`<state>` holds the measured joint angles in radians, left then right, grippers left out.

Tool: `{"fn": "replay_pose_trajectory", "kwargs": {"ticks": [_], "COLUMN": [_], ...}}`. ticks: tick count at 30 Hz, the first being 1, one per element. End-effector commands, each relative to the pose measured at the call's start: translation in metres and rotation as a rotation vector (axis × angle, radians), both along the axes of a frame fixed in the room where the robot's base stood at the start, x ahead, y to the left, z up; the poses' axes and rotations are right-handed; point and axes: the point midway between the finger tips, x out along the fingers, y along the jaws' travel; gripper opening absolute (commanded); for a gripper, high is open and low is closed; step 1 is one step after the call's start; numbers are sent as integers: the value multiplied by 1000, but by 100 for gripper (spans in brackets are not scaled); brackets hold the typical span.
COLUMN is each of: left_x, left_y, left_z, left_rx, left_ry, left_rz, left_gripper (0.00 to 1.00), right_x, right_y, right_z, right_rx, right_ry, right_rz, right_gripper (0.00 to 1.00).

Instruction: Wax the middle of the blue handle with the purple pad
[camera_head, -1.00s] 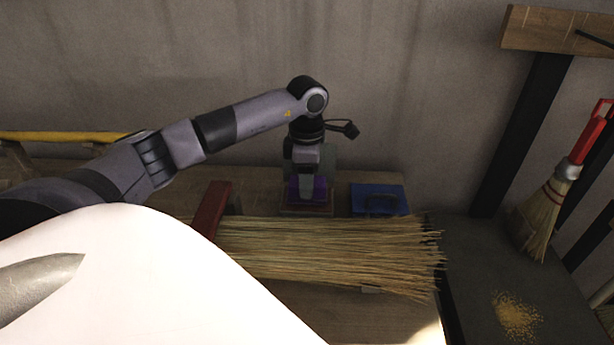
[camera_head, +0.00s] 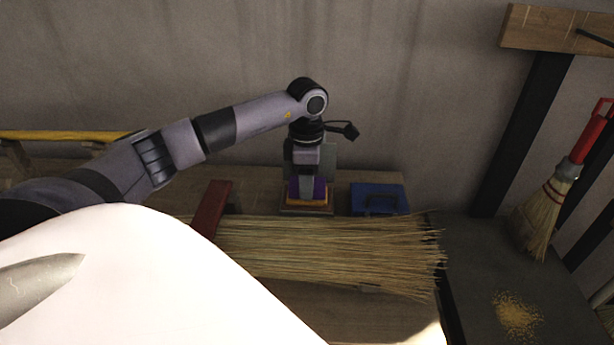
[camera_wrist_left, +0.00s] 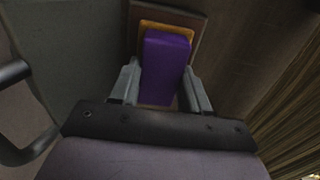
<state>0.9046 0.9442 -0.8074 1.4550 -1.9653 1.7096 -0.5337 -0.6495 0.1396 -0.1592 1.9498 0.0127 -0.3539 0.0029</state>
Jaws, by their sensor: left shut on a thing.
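The purple pad (camera_head: 320,188) is between the fingers of my left gripper (camera_head: 306,188), above a small wooden tray (camera_head: 306,210) at the back of the bench. In the left wrist view the pad (camera_wrist_left: 167,62) sits between both fingertips (camera_wrist_left: 160,88). A yellow layer (camera_head: 308,202) shows below the pad; I cannot tell whether it belongs to the pad or lies in the tray. I cannot make out a blue handle; my white body hides much of the bench at the lower left. My right gripper is not in view.
A straw bundle (camera_head: 330,255) lies across the bench, with a red-brown block (camera_head: 210,208) at its left. A blue box (camera_head: 378,199) stands right of the tray. A yellow handle (camera_head: 60,136) is at far left, a red-handled broom (camera_head: 545,212) at right.

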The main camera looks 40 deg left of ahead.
Motion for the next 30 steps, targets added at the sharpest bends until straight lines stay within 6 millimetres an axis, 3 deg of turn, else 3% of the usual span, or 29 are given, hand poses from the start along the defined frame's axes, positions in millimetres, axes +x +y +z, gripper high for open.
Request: {"fn": "replay_pose_trajectory", "kwargs": {"ticks": [14, 30], "left_x": [-1, 0], "left_y": [0, 0], "left_z": [1, 45], "left_rx": [0, 0], "left_ry": [3, 0], "left_rz": [0, 0], "left_gripper": [22, 22], "right_x": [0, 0], "right_y": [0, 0], "right_z": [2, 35], "right_rx": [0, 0], "right_ry": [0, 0], "right_rz": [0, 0], "right_gripper": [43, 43]}}
